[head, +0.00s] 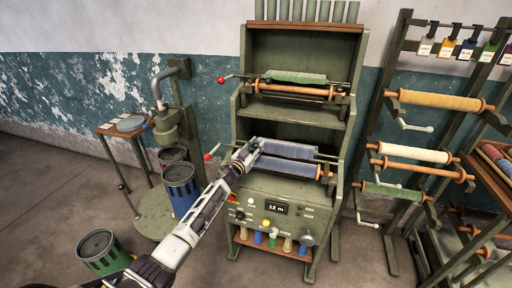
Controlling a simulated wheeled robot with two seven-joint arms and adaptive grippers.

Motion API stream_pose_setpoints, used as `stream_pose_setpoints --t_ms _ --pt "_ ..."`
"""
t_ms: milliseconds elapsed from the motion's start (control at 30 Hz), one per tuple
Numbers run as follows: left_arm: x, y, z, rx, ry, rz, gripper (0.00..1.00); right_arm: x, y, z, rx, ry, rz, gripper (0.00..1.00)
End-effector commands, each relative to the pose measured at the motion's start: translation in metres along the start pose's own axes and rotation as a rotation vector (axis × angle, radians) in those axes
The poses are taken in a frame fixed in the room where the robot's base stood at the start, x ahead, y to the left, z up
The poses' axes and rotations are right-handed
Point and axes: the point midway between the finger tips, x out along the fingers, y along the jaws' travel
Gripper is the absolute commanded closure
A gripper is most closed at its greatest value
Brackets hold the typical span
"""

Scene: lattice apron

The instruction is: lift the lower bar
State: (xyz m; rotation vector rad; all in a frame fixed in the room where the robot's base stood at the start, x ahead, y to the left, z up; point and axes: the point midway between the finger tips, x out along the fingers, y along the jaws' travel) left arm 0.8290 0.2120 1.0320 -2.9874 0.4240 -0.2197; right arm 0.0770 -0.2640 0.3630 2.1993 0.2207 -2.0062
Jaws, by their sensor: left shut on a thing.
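The green machine (264,60) stands against the wall with an upper and a lower roller station. The lower bar (328,157) crosses the lower station in front of a blue roll (287,149); a red ball knob (207,157) sits at its left end. My left gripper (253,148) reaches up from the bottom left and is shut on the lower bar near its left end. The fingers cover that part, so the exact contact is hidden. The upper bar (342,83) lies across the upper station with its own red knob (221,80). My right gripper is not in view.
A control panel with a display (277,208) is below the lower station. A pump stand (168,120) with blue (181,190) and green (101,252) buckets is on the left. A rack of rollers (440,101) stands close on the right. Some floor at the lower left is clear.

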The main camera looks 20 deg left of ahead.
Motion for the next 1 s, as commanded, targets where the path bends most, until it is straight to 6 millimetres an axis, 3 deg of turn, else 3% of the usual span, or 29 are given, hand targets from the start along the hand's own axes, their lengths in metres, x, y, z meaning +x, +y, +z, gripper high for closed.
stream_pose_setpoints --t_ms 33,567,1000 --pt "0.003 -0.002 -0.008 0.000 0.008 -0.001 1.00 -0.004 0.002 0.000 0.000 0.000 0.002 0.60" --pt "0.023 -0.010 -0.028 0.001 0.010 -0.001 1.00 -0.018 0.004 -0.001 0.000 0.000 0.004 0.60" --pt "0.059 -0.021 -0.049 0.002 0.010 -0.001 1.00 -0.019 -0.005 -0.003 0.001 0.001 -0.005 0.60"
